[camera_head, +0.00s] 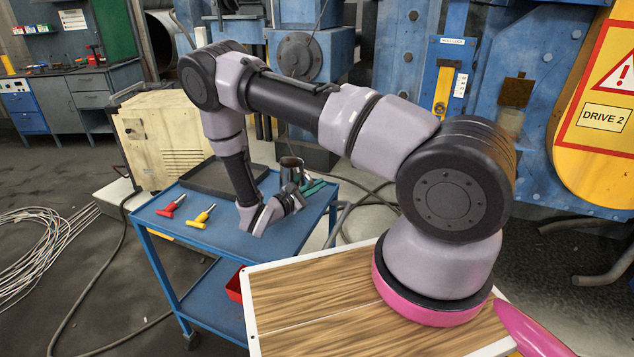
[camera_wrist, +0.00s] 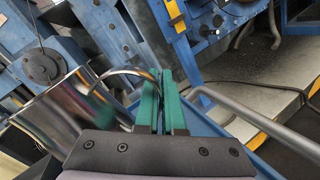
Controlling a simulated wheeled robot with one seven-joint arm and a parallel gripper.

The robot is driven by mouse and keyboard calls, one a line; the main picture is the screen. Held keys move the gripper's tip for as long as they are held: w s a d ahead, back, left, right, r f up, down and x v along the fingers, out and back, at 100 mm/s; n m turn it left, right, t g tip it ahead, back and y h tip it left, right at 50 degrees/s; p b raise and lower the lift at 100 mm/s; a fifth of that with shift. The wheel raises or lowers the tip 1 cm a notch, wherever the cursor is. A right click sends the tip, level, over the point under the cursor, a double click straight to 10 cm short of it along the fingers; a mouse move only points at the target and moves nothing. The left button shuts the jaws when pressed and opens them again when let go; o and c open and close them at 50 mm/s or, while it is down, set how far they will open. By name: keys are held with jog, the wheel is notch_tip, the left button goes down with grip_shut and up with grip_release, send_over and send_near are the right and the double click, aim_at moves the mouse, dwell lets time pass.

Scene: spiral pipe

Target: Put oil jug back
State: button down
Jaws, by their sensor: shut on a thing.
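The oil jug is a shiny metal can (camera_head: 291,164) at the right back part of the blue cart's top, partly hidden by my arm. It also fills the left side of the wrist view (camera_wrist: 62,118), tilted in that picture, with a thin curved handle (camera_wrist: 128,70). My gripper (camera_head: 314,186) has green fingers. In the wrist view the fingers (camera_wrist: 162,84) are closed together on the jug's handle. I cannot tell whether the jug's base touches the cart top.
The blue cart (camera_head: 170,231) carries a dark flat tray (camera_head: 217,180), a red-handled tool (camera_head: 172,206) and a yellow-handled tool (camera_head: 201,217). A curved rail (camera_wrist: 255,118) runs close right of the fingers. Blue machinery (camera_head: 400,60) stands behind. A cream box unit (camera_head: 165,135) is left.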

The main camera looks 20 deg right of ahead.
jog(key=shift+f, duration=0.55)
dwell(0.4)
jog(key=c, duration=1)
grip_release()
jog(key=shift+o, duration=0.2)
